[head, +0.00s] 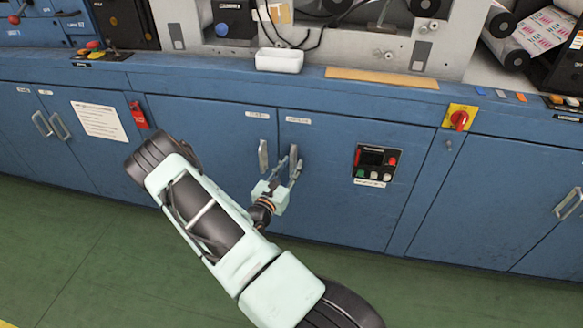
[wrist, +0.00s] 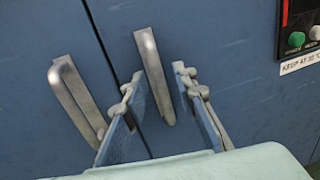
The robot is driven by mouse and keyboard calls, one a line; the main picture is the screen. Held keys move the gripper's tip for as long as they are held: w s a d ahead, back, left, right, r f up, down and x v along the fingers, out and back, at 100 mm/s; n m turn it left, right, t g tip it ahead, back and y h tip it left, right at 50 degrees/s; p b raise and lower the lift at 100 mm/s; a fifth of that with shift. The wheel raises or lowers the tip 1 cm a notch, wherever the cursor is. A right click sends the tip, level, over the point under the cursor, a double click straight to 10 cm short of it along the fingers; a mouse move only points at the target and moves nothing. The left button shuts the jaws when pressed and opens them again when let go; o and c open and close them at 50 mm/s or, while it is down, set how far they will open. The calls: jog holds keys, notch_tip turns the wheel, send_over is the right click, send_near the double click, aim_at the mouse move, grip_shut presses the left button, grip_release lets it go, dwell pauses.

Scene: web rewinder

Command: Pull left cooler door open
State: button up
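Two blue cabinet doors meet in the middle of the head view: a left door (head: 205,150) and a right door (head: 325,190). Each has an upright metal bar handle by the seam. The left door's handle (head: 263,156) also shows in the wrist view (wrist: 75,98), outside my fingers on the left. The right door's handle (wrist: 152,75) stands between my two fingers in the wrist view. My gripper (head: 287,172) is open around that handle, with gaps visible on both sides (wrist: 157,95). Both doors look shut. The labels above the handles are too small to read.
A control panel (head: 375,164) with a display and buttons is on the right door. A red rotary switch (head: 459,119) is farther right. A white tray (head: 279,60) sits on the ledge above. A red tag (head: 139,115) hangs at left. The green floor (head: 70,250) in front is clear.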

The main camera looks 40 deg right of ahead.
jog(key=shift+w+d, duration=0.15)
jog(key=shift+d, duration=0.15)
grip_shut()
dwell(0.3)
